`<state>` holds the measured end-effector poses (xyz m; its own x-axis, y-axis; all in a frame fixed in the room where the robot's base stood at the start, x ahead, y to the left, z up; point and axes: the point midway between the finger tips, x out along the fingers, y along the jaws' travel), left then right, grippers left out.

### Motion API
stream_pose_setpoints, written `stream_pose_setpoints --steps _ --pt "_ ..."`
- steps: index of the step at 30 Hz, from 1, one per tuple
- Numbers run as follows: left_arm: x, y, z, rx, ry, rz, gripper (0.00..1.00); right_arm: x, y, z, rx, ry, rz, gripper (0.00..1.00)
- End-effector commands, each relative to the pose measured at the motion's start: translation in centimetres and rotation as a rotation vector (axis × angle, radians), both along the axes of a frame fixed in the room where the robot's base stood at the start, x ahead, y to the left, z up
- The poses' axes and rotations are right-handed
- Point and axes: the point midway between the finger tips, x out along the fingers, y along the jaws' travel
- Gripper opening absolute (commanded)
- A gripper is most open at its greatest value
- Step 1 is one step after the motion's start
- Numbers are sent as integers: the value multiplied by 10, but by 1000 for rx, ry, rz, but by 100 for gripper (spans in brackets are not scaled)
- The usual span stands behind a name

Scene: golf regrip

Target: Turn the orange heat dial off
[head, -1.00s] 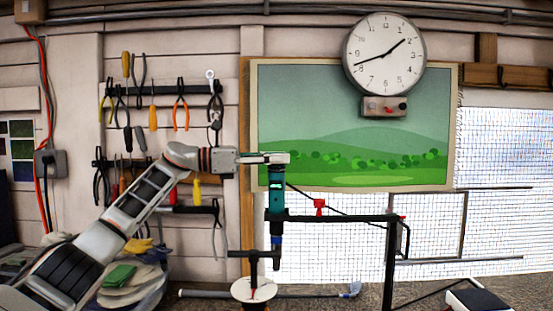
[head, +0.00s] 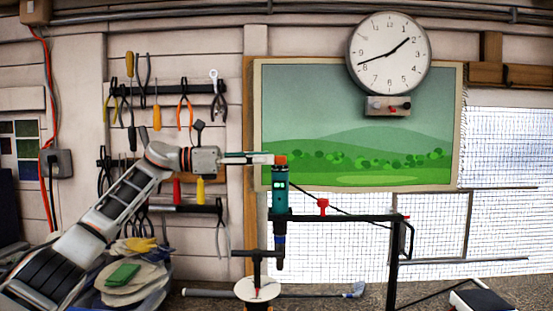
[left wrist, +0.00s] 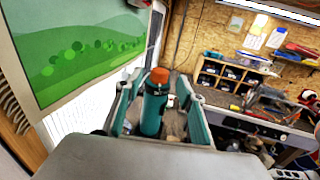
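The orange heat dial (head: 280,160) is the cap on top of an upright teal heat tool (head: 279,191), which has a small lit display and a dark nozzle pointing down. In the left wrist view, the dial (left wrist: 159,75) and teal body (left wrist: 152,112) show between the fingers. My left gripper (head: 272,159) reaches in from the left at dial height, its fingertips close to the dial. In the left wrist view its fingers (left wrist: 158,92) are spread, with visible gaps to the tool. Whether a fingertip touches the dial is unclear. My right gripper is not in view.
A black stand (head: 340,217) with a red knob (head: 323,205) supports the tool. Below are a white round piece (head: 258,289) and a golf club (head: 355,290). Gloves (head: 135,270) lie at left. A clock (head: 389,54) and hanging tools are on the wall.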

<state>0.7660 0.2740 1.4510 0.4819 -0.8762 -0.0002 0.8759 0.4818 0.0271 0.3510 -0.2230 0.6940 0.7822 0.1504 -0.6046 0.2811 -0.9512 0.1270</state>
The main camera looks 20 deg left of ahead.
Motion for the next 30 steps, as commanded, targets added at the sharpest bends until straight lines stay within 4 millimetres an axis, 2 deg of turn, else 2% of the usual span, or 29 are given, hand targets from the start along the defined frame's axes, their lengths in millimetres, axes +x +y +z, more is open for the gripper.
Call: stream_pose_setpoints --steps 1,6,12,30 --pt "-6 11 0 2 0 2 39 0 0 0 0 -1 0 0" --pt "-20 37 -1 2 1 0 39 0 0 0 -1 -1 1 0" --pt "-30 54 0 1 0 -1 39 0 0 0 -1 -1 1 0" --pt "-32 57 0 1 0 -1 39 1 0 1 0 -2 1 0"
